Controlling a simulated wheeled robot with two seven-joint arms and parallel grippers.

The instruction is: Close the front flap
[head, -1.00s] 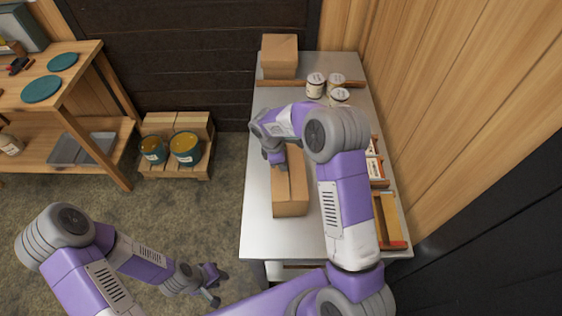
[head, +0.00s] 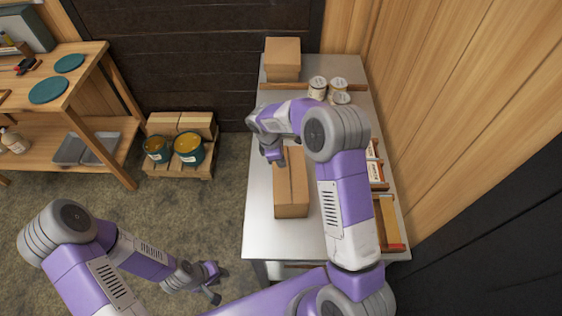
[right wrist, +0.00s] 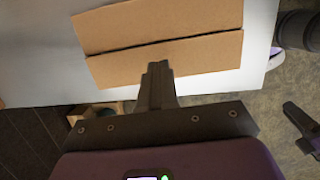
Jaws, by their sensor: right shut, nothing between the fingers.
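A cardboard box (head: 291,197) stands on the metal table in the head view. Two long top panels meet at a narrow dark seam and look about flat. In the right wrist view the box's panels (right wrist: 165,25) lie beyond the fingertips. My right gripper (head: 277,160) is over the far left part of the box, shut and empty. Its closed fingers (right wrist: 158,72) overlap the nearer panel in the wrist view; I cannot tell whether they touch it. My arm hides part of the box's far end. My left gripper (head: 217,284) is open and empty, low beside the table.
The metal table (head: 258,225) has another closed box (head: 283,60) at its far end. Several white-lidded jars (head: 318,88) stand near it. Wooden frames (head: 388,222) line the right edge by the wall. A pallet with tins (head: 188,148) and a wooden shelf stand left. Floor between is clear.

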